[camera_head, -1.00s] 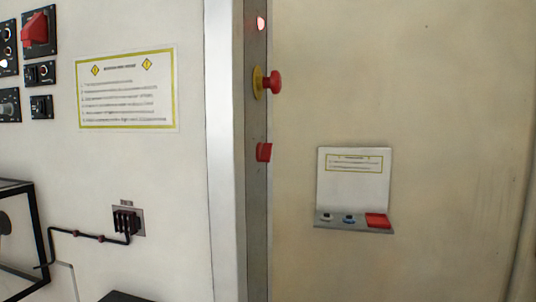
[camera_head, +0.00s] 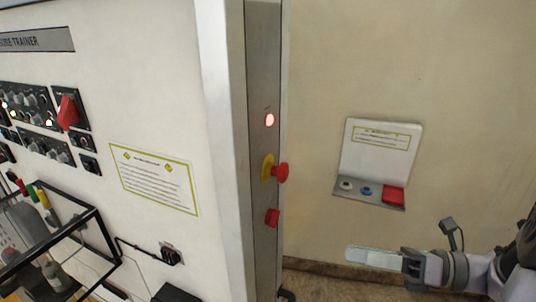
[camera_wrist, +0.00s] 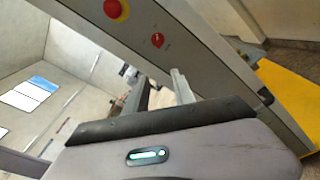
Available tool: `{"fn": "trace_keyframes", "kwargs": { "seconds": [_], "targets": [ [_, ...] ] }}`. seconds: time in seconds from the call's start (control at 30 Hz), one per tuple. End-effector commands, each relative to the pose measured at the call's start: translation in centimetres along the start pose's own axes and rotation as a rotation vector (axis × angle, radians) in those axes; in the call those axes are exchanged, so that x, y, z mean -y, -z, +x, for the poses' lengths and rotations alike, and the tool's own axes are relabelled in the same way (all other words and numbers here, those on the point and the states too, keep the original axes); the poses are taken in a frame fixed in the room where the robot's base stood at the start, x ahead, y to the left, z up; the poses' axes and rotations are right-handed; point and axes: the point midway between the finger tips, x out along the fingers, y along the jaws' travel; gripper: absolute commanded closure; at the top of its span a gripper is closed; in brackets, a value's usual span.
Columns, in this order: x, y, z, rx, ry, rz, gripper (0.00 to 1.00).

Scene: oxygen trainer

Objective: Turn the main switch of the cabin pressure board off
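In the wrist view the red switch (camera_wrist: 157,40) shows on the grey panel beyond the fingers, with the red button (camera_wrist: 113,9) at the top edge; the switch's turn position is too small to tell. My gripper (camera_head: 350,255) is at the lower right, apart from the switch. In the wrist view its two fingers (camera_wrist: 160,90) stand apart with nothing between them.
The white cabinet front carries instrument panels with another red handle (camera_head: 67,112), a notice (camera_head: 155,178) and a black-framed case (camera_head: 60,250). A small wall box (camera_head: 375,165) with buttons hangs on the beige wall. Open space lies before that wall.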

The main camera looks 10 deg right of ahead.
Motion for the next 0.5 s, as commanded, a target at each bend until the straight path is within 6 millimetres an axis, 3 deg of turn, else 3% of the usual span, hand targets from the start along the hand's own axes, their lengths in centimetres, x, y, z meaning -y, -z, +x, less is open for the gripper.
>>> {"fn": "trace_keyframes", "kwargs": {
  "seconds": [0.03,0.17,0.27,0.5],
  "targets": [
    [-0.3,-1.6,-1.2,0.057,0.005,0.045,0.69],
    [0.4,-2.2,-1.6,0.116,0.005,0.089,0.69],
    [0.5,-2.1,0.6,0.111,0.003,0.086,0.69],
    [0.4,-2.9,8.0,0.106,0.0,0.085,0.69]
  ]
}}
